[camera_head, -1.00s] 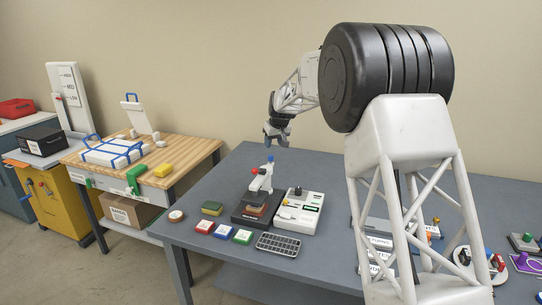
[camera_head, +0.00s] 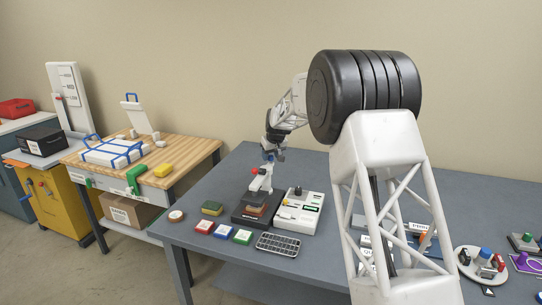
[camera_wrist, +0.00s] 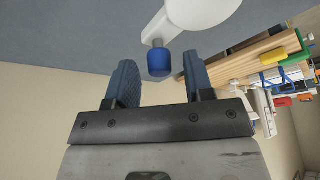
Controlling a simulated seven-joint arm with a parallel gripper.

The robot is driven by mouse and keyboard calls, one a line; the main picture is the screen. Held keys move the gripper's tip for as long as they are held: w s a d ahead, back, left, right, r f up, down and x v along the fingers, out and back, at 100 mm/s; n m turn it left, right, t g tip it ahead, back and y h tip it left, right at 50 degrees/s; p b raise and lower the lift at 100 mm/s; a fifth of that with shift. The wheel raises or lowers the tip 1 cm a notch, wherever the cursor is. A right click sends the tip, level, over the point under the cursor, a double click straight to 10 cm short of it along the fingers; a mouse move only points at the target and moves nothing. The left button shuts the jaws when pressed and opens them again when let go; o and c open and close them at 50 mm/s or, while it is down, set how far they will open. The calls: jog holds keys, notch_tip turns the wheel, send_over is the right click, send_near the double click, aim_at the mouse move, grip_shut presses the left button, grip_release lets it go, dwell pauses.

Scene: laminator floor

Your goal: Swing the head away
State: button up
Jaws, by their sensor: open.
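The head (camera_head: 262,179) is a white swing arm with a red part, standing over the dark base (camera_head: 243,218) of a small press on the grey table. A brown block (camera_head: 254,203) sits on the base under the head. In the wrist view a blue knob (camera_wrist: 159,62) on the white head (camera_wrist: 200,12) lies just ahead of the gap between my fingers. My gripper (camera_wrist: 156,78) is open, one finger on each side of the knob's line, with no visible grip on it. In the head view my gripper (camera_head: 274,153) is at the top of the head and partly hides the knob.
A white control box (camera_head: 300,212) stands right beside the press. A wooden bench (camera_head: 190,152) stands further left. The table's back left is clear.

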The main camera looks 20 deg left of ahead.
jog(key=shift+c, duration=0.3)
grip_shut()
jog(key=shift+d+m, duration=0.1)
jog(key=shift+m, duration=0.2)
jog(key=s+d+m+h, duration=0.4)
jog(key=m+h, duration=0.1)
jog(key=m, duration=0.9)
jog(key=shift+d+m+t, duration=0.3)
jog(key=shift+d, duration=0.1)
dwell(0.4)
jog(key=shift+s, duration=0.1)
jog(key=shift+o, duration=0.3)
grip_release()
